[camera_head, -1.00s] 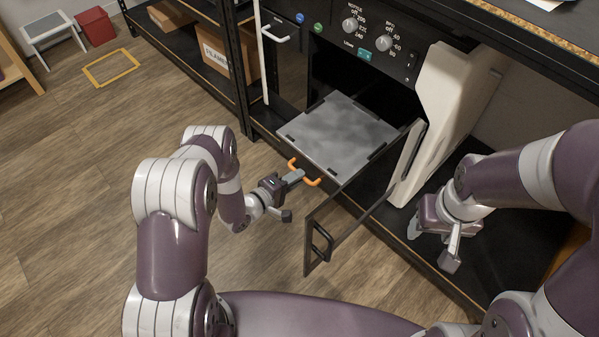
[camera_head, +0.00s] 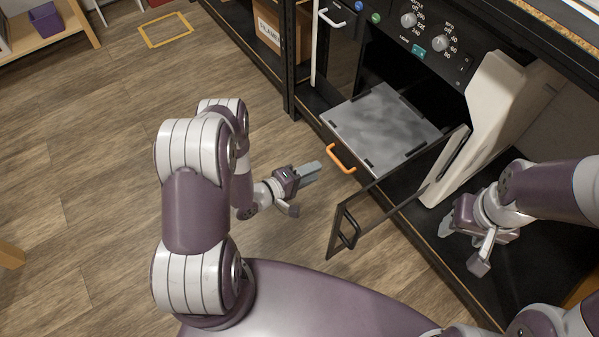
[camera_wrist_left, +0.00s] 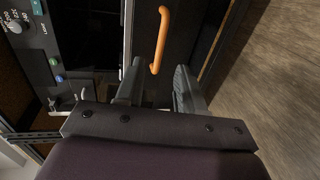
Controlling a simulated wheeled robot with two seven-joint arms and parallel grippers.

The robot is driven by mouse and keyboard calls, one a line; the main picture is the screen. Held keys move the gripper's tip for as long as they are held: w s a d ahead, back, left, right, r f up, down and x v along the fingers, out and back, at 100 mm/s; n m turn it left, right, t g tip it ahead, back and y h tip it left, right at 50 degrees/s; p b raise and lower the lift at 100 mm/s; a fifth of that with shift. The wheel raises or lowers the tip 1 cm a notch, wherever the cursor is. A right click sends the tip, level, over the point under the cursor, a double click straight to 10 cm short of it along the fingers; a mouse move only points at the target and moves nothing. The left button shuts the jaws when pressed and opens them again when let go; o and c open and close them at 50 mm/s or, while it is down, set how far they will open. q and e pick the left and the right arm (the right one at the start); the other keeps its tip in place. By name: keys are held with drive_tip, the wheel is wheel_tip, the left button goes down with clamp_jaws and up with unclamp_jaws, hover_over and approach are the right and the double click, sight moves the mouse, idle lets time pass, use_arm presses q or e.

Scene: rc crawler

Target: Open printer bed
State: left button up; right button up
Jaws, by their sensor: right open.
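The grey printer bed (camera_head: 382,125) lies in the open black printer, its front part sticking out toward me. An orange handle (camera_head: 340,160) is on its front edge; it also shows in the left wrist view (camera_wrist_left: 161,38). My left gripper (camera_head: 315,171) is in front of the handle, a little apart from it. In the left wrist view the left gripper (camera_wrist_left: 159,84) has its fingers spread and empty, with the handle's near end between or just beyond the tips. My right gripper (camera_head: 462,247) is open and empty, to the right of the printer's door.
The printer's glass door (camera_head: 385,195) stands open beside the bed, with a black handle (camera_head: 348,228). A white upright part (camera_head: 490,115) stands right of it. A control panel (camera_head: 425,38) is above the opening.

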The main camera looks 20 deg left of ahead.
use_arm(q)
drive_tip(key=p+v, duration=0.1)
drive_tip(key=v, duration=0.4)
drive_tip(key=shift+s, duration=0.15)
